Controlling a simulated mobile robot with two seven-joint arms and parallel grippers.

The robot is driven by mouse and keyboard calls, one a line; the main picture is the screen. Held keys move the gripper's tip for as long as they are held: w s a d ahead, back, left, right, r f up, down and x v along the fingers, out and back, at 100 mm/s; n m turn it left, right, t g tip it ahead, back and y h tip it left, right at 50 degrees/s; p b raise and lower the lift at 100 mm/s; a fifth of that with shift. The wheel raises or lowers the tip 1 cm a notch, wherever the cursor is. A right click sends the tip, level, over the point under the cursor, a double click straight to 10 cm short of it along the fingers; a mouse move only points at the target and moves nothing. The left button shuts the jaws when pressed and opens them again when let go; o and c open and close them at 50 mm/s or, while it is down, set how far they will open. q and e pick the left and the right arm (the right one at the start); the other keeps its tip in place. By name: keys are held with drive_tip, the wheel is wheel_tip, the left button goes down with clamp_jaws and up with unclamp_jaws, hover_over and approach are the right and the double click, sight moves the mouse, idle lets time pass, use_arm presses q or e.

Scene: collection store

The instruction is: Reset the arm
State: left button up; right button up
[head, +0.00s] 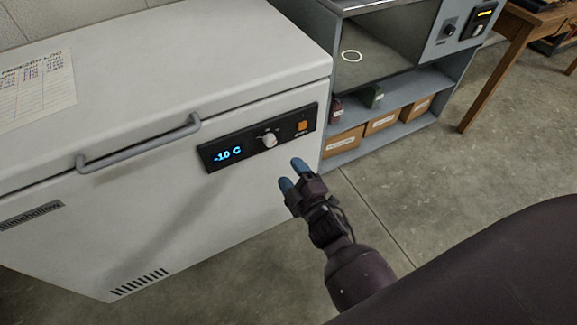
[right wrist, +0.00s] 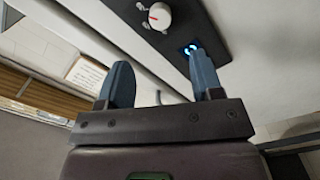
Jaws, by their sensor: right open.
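My right gripper (head: 292,174) is in front of the white chest freezer (head: 160,60), just below and right of the knob on its control panel. Its two blue fingers are apart and nothing is between them. In the right wrist view the open fingers (right wrist: 158,84) point up toward the panel, and the knob (right wrist: 157,15) shows beyond them. I cannot tell from the views whether a finger touches the freezer front. My left gripper is in neither view.
The dark control panel (head: 258,138) reads -10 C and has an orange switch (head: 302,126). A grey handle (head: 140,145) sticks out from the lid. A grey shelf unit (head: 400,135) with boxes stands right of the freezer. Concrete floor (head: 420,190) is clear before the shelf.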

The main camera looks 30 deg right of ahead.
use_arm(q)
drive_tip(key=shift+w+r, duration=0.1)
use_arm(e)
drive_tip(key=shift+s, duration=0.1)
idle(0.4)
use_arm(q)
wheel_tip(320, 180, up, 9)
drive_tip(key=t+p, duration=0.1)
drive_tip(key=p, duration=0.9)
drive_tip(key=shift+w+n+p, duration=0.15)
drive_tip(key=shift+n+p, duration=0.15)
drive_tip(key=shift+p, duration=0.1)
use_arm(e)
drive_tip(key=s+d+r+m+g, duration=0.2)
drive_tip(key=s+m, duration=0.1)
drive_tip(key=s, duration=0.6)
drive_tip(key=s+d+r+m+g, duration=0.1)
drive_tip(key=s+m, duration=0.3)
drive_tip(key=s, duration=0.5)
drive_tip(key=s+d+r+m+g, duration=0.2)
drive_tip(key=s+d+m+g, duration=0.1)
drive_tip(key=s, duration=0.6)
drive_tip(key=shift+d+r+m+g+h, duration=0.3)
drive_tip(key=shift+d+r+m+g, duration=0.1)
drive_tip(key=shift+m+g, duration=0.1)
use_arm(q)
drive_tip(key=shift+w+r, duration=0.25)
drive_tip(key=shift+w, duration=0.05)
use_arm(e)
drive_tip(key=shift+c, duration=0.4)
